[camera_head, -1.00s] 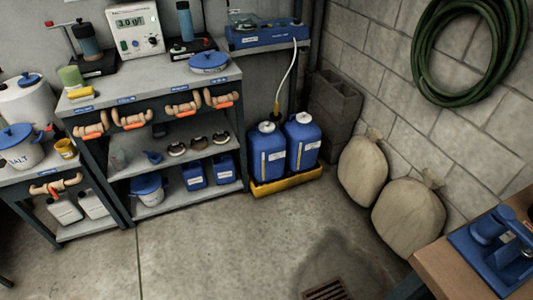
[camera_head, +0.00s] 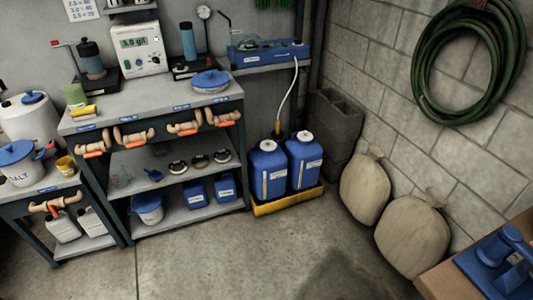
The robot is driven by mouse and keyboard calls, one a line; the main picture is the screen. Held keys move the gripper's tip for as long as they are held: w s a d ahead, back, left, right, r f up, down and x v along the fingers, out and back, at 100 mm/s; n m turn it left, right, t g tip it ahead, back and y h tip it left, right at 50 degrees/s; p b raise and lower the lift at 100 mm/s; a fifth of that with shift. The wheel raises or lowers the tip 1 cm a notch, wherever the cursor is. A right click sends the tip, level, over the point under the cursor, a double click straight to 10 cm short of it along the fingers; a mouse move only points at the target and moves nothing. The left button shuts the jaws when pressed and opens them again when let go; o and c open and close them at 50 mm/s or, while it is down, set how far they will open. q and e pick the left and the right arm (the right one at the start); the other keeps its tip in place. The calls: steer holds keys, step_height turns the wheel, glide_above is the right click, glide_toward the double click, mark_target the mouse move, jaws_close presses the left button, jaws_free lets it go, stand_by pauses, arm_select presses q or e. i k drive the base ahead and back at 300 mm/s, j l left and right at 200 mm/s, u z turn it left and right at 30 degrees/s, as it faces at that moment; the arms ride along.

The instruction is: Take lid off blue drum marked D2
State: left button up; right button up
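Two blue drums stand upright side by side in a yellow tray (camera_head: 290,203) on the floor by the back wall. The left drum (camera_head: 270,178) and the right drum (camera_head: 304,166) each have a pale cap on top and a white label. The marks on the labels are too small to read, so I cannot tell which one is D2. A pale hose with a yellow fitting (camera_head: 278,127) comes down behind the drums; I cannot tell where it ends. Neither of my grippers shows.
A shelf bench (camera_head: 170,107) with lab gear stands left of the drums. Grey blocks (camera_head: 336,125) and two sacks (camera_head: 365,190) stand to the right. A wooden table (camera_head: 445,281) cuts in at lower right. The floor (camera_head: 240,255) in front is clear, with a dark shadow on it.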

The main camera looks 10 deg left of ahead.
mark_target(268, 145)
steer(key=i+j+u, duration=0.1)
steer(key=i+u, duration=0.3)
steer(key=i, duration=0.25)
steer(key=i+l+u, duration=0.1)
steer(key=i+u, duration=0.35)
steer(key=i, duration=0.2)
